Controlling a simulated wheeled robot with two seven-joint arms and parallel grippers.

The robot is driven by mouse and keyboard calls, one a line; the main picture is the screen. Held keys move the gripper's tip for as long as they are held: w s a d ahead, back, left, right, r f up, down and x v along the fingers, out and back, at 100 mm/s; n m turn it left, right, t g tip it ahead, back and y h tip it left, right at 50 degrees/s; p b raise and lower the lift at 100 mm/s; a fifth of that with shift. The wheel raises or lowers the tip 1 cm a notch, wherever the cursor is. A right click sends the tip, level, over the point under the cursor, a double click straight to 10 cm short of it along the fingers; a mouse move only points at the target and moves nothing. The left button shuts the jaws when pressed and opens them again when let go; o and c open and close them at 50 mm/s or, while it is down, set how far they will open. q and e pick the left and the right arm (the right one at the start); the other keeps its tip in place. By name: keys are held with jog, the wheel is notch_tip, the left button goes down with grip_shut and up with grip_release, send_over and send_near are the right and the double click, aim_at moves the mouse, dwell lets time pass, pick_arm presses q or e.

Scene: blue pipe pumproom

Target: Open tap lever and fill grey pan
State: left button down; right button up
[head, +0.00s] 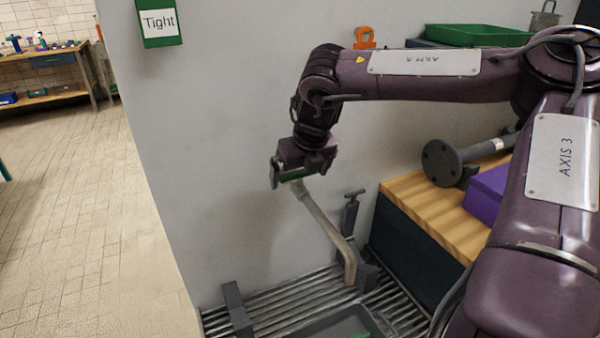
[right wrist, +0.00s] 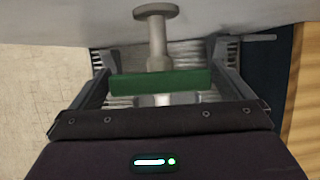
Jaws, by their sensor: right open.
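The tap spout (head: 326,230) is a pale metal pipe that slants down to the right and bends downward over the grating. The green tap lever (right wrist: 160,82) lies crosswise in the right wrist view, below a round wall flange (right wrist: 156,11). A sliver of the lever also shows in the head view (head: 297,175). My right gripper (head: 285,178) is open, with one finger on either side of the lever; I cannot tell whether they touch it. A grey pan (head: 318,322) sits on the grating under the spout, cut off by the bottom edge. My left gripper is out of view.
The slatted grating (head: 270,305) runs along the wall, with dark upright brackets on it. A wooden-topped bench (head: 430,215) at right holds a flanged pipe (head: 450,160) and a purple box (head: 488,190). A green tray (head: 478,35) sits behind my arm. Open floor lies left.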

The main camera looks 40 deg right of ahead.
jog(key=shift+f, duration=0.2)
jog(key=shift+c, duration=0.3)
jog(key=c, duration=0.6)
jog(key=shift+r+n+y+p, duration=0.15)
jog(key=shift+n+y+p, duration=0.2)
jog(key=shift+n, duration=0.55)
jog(key=shift+c, duration=0.2)
jog(key=shift+n+y, duration=0.45)
jog(key=shift+n, duration=0.65)
jog(key=o, duration=0.7)
jog(key=v, duration=0.7)
jog(key=shift+s+r, duration=0.25)
jog(key=shift+r, duration=0.1)
